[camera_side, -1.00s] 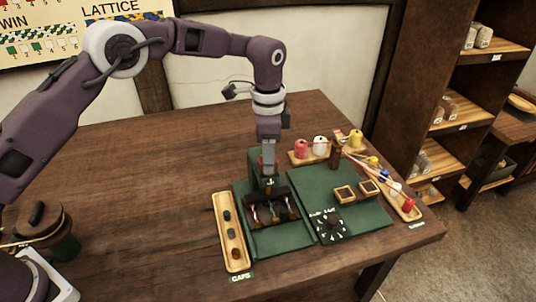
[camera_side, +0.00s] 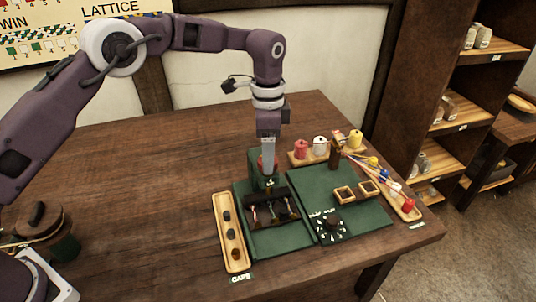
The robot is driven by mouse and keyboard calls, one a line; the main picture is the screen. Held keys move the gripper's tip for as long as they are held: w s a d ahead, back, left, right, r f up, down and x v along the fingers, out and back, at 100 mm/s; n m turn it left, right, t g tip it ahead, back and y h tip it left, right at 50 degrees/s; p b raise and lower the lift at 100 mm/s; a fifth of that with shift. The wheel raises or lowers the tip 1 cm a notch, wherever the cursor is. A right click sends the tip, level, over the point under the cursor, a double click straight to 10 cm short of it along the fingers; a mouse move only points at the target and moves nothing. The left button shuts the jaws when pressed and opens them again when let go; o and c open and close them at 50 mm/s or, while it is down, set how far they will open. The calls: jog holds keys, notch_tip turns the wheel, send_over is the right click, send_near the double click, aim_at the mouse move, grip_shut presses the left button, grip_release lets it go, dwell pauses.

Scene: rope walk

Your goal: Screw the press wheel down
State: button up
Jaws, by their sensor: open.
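The press (camera_side: 262,183) is a small dark green stand at the back of the left green mat. A bit of red, which looks like its wheel (camera_side: 261,163), shows at its top, mostly hidden by my gripper. My gripper (camera_side: 268,172) points straight down over the press top, its fingers open at or around the wheel. I cannot tell whether the fingers touch it. In front of the press stands a dark rack (camera_side: 271,207) with several short pale and coloured pieces.
A wooden tray labelled CAPS (camera_side: 236,262) with dark caps lies left of the mat. The table's left middle is clear.

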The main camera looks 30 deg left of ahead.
notch_tip(320, 180, up, 6)
jog(key=shift+f, duration=0.1)
dwell(0.4)
jog(key=s+a+r+n+t, duration=0.25)
jog(key=s+a+r, duration=0.25)
jog(key=s+r, duration=0.3)
jog(key=s+a+r+n+t, duration=0.1)
jog(key=s+a+r+n, duration=0.2)
jog(key=s+a+r, duration=0.35)
jog(key=s+a+f+n+t, duration=0.1)
jog(key=s+f+n, duration=0.1)
jog(key=s, duration=0.8)
jog(key=s+a+f+n+t, duration=0.1)
jog(key=s+n, duration=0.3)
jog(key=s, duration=0.6)
jog(key=shift+s+a+f+n, duration=0.35)
jog(key=shift+a+f, duration=0.15)
jog(key=shift+f, duration=0.2)
